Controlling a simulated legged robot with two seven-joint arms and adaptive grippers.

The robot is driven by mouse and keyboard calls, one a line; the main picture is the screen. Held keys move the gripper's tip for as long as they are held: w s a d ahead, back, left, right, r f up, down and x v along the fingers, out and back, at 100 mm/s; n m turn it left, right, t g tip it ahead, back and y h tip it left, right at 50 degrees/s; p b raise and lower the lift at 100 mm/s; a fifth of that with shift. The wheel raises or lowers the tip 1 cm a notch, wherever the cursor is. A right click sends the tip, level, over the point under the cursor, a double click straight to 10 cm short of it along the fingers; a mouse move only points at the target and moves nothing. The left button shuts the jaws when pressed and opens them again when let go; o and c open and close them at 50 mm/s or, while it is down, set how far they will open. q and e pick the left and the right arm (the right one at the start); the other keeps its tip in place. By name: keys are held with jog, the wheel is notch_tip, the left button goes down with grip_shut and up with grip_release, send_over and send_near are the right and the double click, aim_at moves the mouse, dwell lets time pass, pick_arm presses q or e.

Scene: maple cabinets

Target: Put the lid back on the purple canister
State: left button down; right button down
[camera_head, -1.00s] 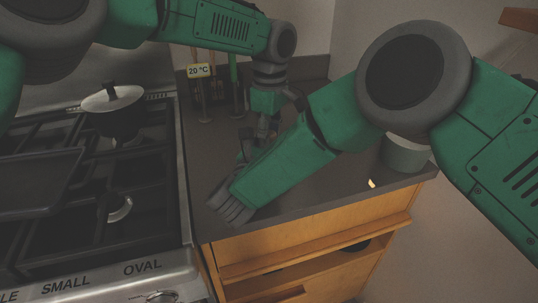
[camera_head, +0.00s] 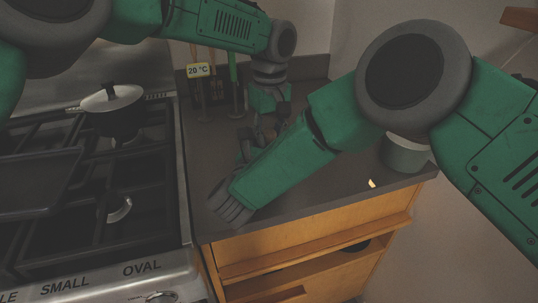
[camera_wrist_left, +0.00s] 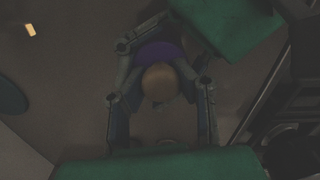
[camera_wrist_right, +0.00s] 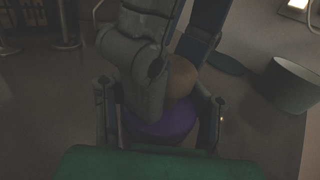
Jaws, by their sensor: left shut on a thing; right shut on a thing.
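The purple canister (camera_wrist_right: 160,124) stands on the counter between the fingers of my right gripper (camera_wrist_right: 162,112), which is shut on it. Its purple side also shows in the left wrist view (camera_wrist_left: 158,50). A tan round lid (camera_wrist_left: 160,82) is between the fingers of my left gripper (camera_wrist_left: 160,90), which is shut on it. In the right wrist view the lid (camera_wrist_right: 182,76) appears at the canister's top; I cannot tell whether they touch. In the head view my left gripper (camera_head: 264,112) is partly visible, while my right forearm hides the canister and lid.
The stove (camera_head: 130,265) with a lidded pot (camera_head: 113,112) is on the left. A grey-green container (camera_head: 405,155) stands near the counter's right edge. The front counter (camera_head: 300,205) is mostly clear.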

pick_arm(q)
jog(key=c, duration=1.3)
grip_release()
jog(key=shift+d, duration=0.2)
pick_arm(e)
jog(key=shift+s+a+r, duration=0.1)
jog(key=shift+s+a, duration=0.05)
jog(key=shift+a, duration=0.15)
jog(key=shift+d, duration=0.1)
pick_arm(q)
jog(key=shift+r, duration=0.15)
notch_tip(320, 180, up, 4)
jog(key=shift+r, duration=0.2)
pick_arm(e)
jog(key=shift+d, duration=0.15)
pick_arm(q)
jog(key=shift+o, duration=0.9)
notch_tip(320, 180, up, 9)
jog(key=shift+s+a+f, duration=0.2)
jog(key=shift+a, duration=0.15)
jog(key=shift+f, duration=0.15)
